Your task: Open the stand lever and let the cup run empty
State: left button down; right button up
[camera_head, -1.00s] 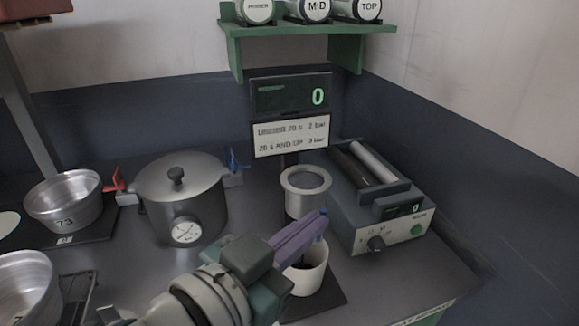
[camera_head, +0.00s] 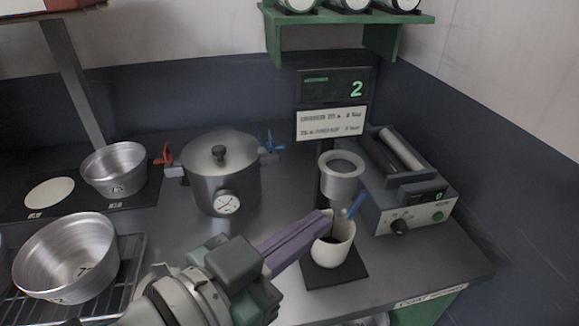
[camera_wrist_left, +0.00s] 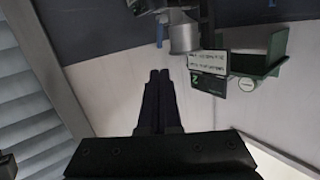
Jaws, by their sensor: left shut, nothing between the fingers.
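The metal cup (camera_head: 341,177) sits on its stand, above a white beaker (camera_head: 333,250) that has dark liquid in it. The blue stand lever (camera_head: 355,206) sticks out below the cup, tilted up to the right. My left gripper (camera_head: 328,216) is shut and empty, its purple fingers just left of the lever and over the beaker's left rim. I cannot tell whether the fingertips touch the lever. In the left wrist view the dark fingers (camera_wrist_left: 159,76) are together, and the metal cup (camera_wrist_left: 183,38) is beyond them. My right gripper is not in view.
The display (camera_head: 335,87) behind the cup reads 2. A lidded pot (camera_head: 220,175) with a gauge stands to the left. A grey machine (camera_head: 410,205) stands close on the right. Metal pans (camera_head: 65,258) are at the far left.

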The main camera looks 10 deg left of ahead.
pick_arm(q)
jog(key=v, duration=0.5)
jog(key=shift+r, duration=0.4)
